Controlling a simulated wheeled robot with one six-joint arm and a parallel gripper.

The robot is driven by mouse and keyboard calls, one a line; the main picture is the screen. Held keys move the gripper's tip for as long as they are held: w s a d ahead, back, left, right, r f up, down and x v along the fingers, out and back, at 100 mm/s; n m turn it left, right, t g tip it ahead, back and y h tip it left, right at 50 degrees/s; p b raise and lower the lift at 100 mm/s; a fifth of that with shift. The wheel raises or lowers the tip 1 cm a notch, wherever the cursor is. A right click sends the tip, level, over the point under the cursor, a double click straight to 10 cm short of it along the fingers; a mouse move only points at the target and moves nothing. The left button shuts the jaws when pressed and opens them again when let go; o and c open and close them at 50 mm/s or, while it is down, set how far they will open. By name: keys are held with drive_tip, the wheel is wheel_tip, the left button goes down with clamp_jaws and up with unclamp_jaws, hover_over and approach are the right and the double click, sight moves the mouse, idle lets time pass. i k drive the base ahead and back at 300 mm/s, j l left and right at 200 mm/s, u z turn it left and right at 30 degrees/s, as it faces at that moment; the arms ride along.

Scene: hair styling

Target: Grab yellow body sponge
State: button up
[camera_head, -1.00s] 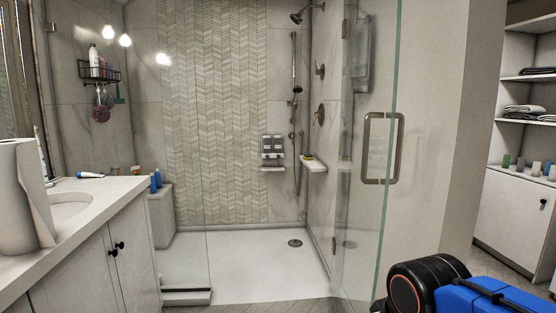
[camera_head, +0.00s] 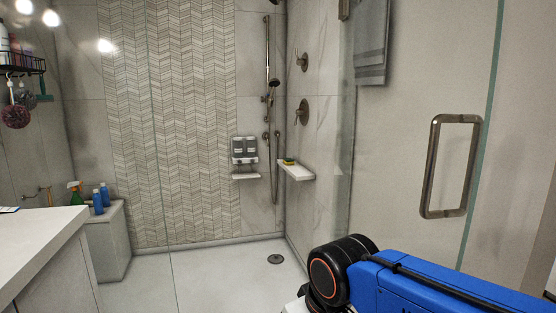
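A small yellow sponge (camera_head: 289,161) with a dark or green part lies on a white corner shelf (camera_head: 298,171) on the right shower wall. It is small in view, so its details are hard to make out. My blue arm and its black joint cover the lower right of the head view. My gripper is not visible, and the sponge is well beyond the arm, apart from it.
The open glass door with its metal handle (camera_head: 450,166) stands at right. A dispenser (camera_head: 245,150) hangs on the back wall. The counter (camera_head: 40,245) is at left; blue bottles (camera_head: 101,197) stand on a bench (camera_head: 112,240). The shower floor is clear around the drain (camera_head: 275,259).

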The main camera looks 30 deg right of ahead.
sight(287, 161)
drive_tip(key=i+z, duration=0.1)
drive_tip(key=i, duration=0.4)
drive_tip(key=i+j+z, duration=0.15)
drive_tip(key=i, duration=0.35)
drive_tip(key=i+j+z, duration=0.1)
drive_tip(key=i, duration=0.4)
